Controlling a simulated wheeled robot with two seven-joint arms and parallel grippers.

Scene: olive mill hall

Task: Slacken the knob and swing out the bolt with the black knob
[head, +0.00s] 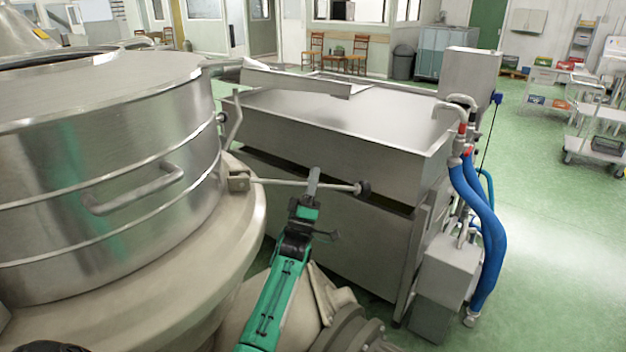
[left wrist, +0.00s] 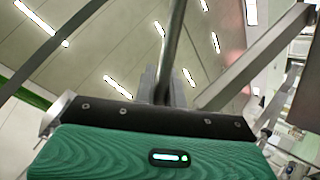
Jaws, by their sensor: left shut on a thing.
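The bolt (head: 285,182) is a thin metal rod that sticks out sideways, nearly level, from a bracket (head: 239,181) on the rim of the big steel vessel (head: 110,150). Its black knob (head: 362,188) is at the free right end, clear of the vessel. My left gripper (head: 313,184) reaches up from below and is shut on the rod, between bracket and knob, nearer the knob. In the left wrist view the rod (left wrist: 174,40) runs up from between the fingers (left wrist: 163,88). The knob cannot be made out there. My right gripper is not in view.
A handle (head: 135,190) stands out from the vessel's side. A steel trough (head: 340,125) stands just behind the gripper, with blue hoses (head: 480,215) and a steel box (head: 445,285) at its right. Green floor (head: 555,260) is free farther right.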

